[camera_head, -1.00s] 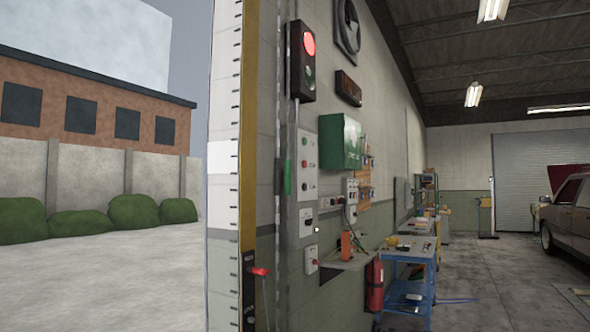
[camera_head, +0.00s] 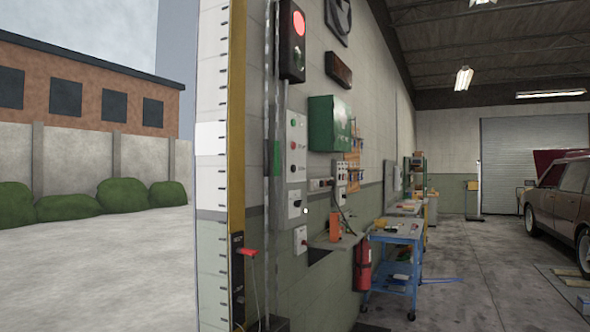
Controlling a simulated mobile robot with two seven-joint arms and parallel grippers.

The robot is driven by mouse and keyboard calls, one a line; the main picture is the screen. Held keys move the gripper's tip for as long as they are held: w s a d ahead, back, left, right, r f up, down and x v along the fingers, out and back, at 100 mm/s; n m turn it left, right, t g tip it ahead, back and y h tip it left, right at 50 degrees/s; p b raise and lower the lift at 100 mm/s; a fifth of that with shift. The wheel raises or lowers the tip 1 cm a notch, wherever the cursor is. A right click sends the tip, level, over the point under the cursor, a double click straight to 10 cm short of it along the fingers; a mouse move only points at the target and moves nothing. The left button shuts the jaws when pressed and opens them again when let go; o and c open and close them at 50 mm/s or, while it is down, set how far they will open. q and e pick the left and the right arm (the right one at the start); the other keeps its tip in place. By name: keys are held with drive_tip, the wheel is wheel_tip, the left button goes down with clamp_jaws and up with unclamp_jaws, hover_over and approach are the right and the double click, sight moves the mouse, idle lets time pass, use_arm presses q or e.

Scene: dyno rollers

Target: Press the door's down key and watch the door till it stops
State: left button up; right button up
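A pale grey key panel (camera_head: 296,145) is fixed to the wall beside the doorway, with small round coloured keys in a column. Its labels are too small to read, so I cannot tell which key is down. A signal box (camera_head: 292,42) above it shows a lit red lamp over a dark one. A white post with tick marks (camera_head: 211,180) and a yellow strip (camera_head: 237,120) stand at the opening's edge. The door's own curtain across this opening is not visible. Neither of my grippers is in view.
A green wall cabinet (camera_head: 328,124), a small shelf (camera_head: 335,241), a red extinguisher (camera_head: 362,265) and a blue cart (camera_head: 393,272) line the wall. A car (camera_head: 562,205) stands at right, before a shut roller door (camera_head: 525,155). Open paving lies at left.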

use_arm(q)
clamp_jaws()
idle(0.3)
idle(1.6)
